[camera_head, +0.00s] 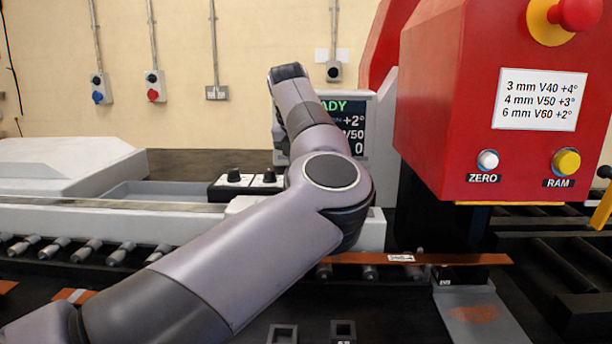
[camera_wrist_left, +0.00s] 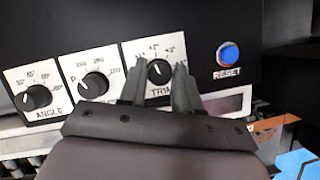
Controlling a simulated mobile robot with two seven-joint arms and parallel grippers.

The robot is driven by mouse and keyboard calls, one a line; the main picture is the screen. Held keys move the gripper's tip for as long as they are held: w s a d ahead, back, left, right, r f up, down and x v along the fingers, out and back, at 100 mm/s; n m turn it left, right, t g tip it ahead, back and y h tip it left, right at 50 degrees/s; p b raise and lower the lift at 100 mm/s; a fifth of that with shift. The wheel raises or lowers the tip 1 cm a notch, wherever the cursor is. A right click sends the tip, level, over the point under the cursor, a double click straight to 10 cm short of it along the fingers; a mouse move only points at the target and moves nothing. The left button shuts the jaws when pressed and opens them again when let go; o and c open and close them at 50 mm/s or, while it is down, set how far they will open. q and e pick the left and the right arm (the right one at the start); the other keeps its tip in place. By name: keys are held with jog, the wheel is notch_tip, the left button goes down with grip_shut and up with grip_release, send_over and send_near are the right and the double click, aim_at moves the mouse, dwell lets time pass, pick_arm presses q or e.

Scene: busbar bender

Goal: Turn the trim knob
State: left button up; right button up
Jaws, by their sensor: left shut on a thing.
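The trim knob (camera_wrist_left: 158,69) is a black dial on a white scale plate, with its white pointer line facing roughly up; the exact mark is hard to read. My left gripper (camera_wrist_left: 161,78) is shut on it, one finger on each side. The fingers partly cover the TRIM label. In the head view my left arm hides the gripper and trim knob. The display (camera_head: 353,125) behind the arm shows the end of a word, "ADY", then "+2°", "V50" and a 0. My right gripper is not in view.
Left of the trim knob are the P knob (camera_wrist_left: 94,84) and ANGLE knob (camera_wrist_left: 38,98); right is the blue RESET button (camera_wrist_left: 228,55). The red press head (camera_head: 450,150) carries a settings card (camera_head: 541,99), ZERO button (camera_head: 488,160) and RAM button (camera_head: 566,162). A copper bar (camera_head: 460,259) lies below.

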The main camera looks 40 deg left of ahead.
pick_arm(q)
jog(key=m+h, duration=0.1)
jog(key=m, duration=0.1)
jog(key=m+h+b, duration=0.1)
jog(key=m, duration=0.2)
jog(key=shift+a+m, duration=0.2)
jog(key=shift+m, duration=0.1)
jog(key=m+h, duration=0.1)
jog(key=m, duration=0.1)
jog(key=shift+m, duration=0.3)
jog(key=shift+a+m+g+h+p, duration=0.1)
jog(key=shift+m+g+h+p, duration=0.35)
jog(key=shift+m, duration=0.75)
jog(key=o, duration=1)
jog(key=p+v, duration=0.1)
jog(key=v, duration=0.6)
jog(key=shift+a, duration=0.1)
